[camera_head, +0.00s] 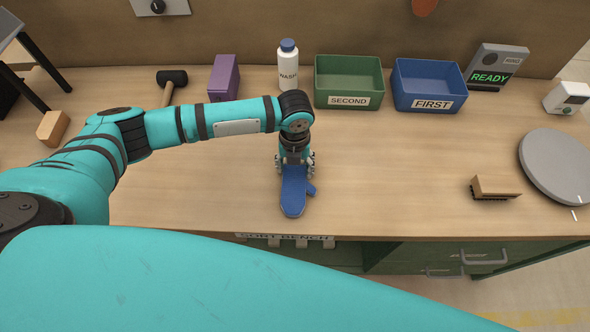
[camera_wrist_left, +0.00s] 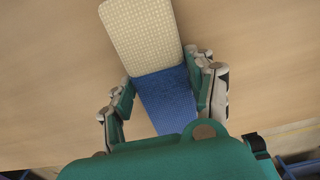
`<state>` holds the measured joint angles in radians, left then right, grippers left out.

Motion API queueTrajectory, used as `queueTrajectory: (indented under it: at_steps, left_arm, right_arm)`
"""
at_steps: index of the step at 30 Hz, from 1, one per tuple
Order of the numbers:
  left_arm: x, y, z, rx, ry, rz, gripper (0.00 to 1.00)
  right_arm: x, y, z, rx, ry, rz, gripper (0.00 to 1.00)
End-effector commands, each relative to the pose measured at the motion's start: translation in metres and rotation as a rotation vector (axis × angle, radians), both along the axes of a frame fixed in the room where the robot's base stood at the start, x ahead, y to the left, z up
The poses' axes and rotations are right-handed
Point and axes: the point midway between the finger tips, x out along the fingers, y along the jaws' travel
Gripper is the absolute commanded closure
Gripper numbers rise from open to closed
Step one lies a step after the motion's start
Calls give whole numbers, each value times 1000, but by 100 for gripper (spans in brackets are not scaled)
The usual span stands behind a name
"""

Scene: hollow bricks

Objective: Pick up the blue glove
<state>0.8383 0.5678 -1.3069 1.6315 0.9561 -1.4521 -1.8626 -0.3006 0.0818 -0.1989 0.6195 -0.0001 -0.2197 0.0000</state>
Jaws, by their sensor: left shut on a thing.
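The blue glove (camera_head: 293,196) is at the middle of the bench near its front edge, its thumb to the right. In the left wrist view it shows a blue part (camera_wrist_left: 165,100) and a pale, dotted part (camera_wrist_left: 140,35). My left gripper (camera_head: 295,165) comes down over the glove's far end and is shut on it, with one finger at each side. The fingers also show in the left wrist view (camera_wrist_left: 166,84). I cannot tell whether the glove is clear of the bench top. My right gripper is not in view.
Along the back stand a purple box (camera_head: 223,79), a white bottle (camera_head: 288,70), a green bin (camera_head: 348,98) marked SECOND and a blue bin (camera_head: 428,98) marked FIRST. A brush (camera_head: 493,188) and a grey disc (camera_head: 558,165) lie right. Bench right of the glove is clear.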

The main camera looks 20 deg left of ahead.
Motion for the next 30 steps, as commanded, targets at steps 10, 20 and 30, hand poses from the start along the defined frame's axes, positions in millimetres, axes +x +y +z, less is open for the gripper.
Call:
queueTrajectory:
  at_steps: [10,20,30]
  left_arm:
    - [1,-1,24,-2,-4,0,78]
    - [-38,-53,38,-5,0,-8,78]
    - [-83,-114,47,-3,-1,-3,78]
  right_arm:
    - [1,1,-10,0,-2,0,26]
    - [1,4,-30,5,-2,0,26]
    - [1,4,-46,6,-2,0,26]
